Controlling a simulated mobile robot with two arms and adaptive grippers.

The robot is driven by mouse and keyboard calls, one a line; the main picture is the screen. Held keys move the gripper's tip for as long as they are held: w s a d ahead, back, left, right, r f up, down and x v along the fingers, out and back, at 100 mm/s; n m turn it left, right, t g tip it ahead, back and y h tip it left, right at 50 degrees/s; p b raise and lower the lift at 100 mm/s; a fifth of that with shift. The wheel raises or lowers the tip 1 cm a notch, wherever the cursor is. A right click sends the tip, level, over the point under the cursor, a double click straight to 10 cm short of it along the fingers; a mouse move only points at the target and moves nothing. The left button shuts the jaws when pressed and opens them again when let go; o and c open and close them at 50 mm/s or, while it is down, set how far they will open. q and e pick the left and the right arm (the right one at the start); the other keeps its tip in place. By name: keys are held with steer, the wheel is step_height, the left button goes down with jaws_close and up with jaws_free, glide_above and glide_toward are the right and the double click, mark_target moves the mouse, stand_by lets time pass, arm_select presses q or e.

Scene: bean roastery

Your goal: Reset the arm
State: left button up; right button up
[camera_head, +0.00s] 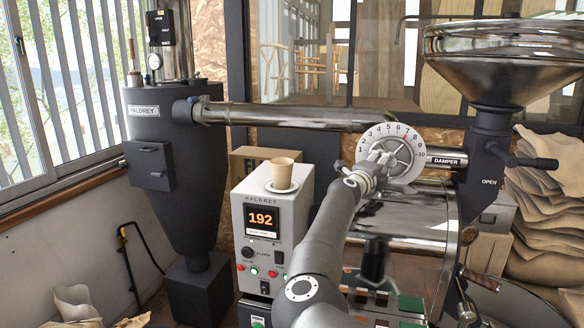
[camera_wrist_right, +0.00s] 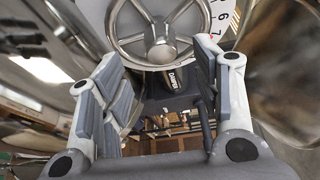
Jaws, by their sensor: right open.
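My right arm reaches up from the bottom middle of the head view. My right gripper (camera_head: 382,158) is at the damper dial (camera_head: 408,142), a white numbered disc with a spoked metal handwheel. In the right wrist view the gripper (camera_wrist_right: 158,95) is open, its two fingers wide apart. The handwheel (camera_wrist_right: 158,42) shows just beyond and between the fingertips. I see nothing held between the fingers. Whether a finger touches the wheel, I cannot tell. My left gripper is in neither view.
A control box (camera_head: 272,225) reading 192 stands left of my arm, with a paper cup (camera_head: 282,172) on a saucer on top. A steel pipe (camera_head: 290,117) runs behind. A hopper (camera_head: 505,60) and sacks (camera_head: 545,200) are at the right. The roaster drum (camera_head: 410,215) lies below the dial.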

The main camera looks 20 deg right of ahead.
steer(key=s+d+f+n+t+y, duration=0.2)
steer(key=s+d+f+n+t, duration=0.4)
steer(key=n, duration=0.5)
steer(key=s+a+f+n+g+y, duration=0.2)
steer(key=s+a+f+n+y, duration=0.35)
steer(key=a+f+n, duration=0.35)
steer(key=s+a+f+n+g+y, duration=0.1)
steer(key=s+a+f+n+y, duration=0.5)
steer(key=a+f, duration=0.55)
steer(key=s+a+f+n+g+y, duration=0.1)
steer(key=s+a+f+n+g, duration=0.25)
steer(key=s, duration=0.75)
steer(key=s+a+f+g, duration=0.3)
steer(key=s+a+f, duration=0.3)
steer(key=s, duration=0.4)
steer(key=s+a+f+n+g+y, duration=0.15)
steer(key=s+a+f+g, duration=0.35)
steer(key=s, duration=0.6)
step_height(320, 180, down, 32)
steer(key=s+n+h+b, duration=0.1)
steer(key=s+b, duration=0.1)
steer(key=b, duration=0.4)
steer(key=s+d+f+b, duration=0.2)
steer(key=s+f+b, duration=0.2)
steer(key=s+f, duration=1.2)
step_height(320, 180, down, 3)
steer(key=shift+d+f, duration=0.15)
steer(key=shift+d, duration=0.05)
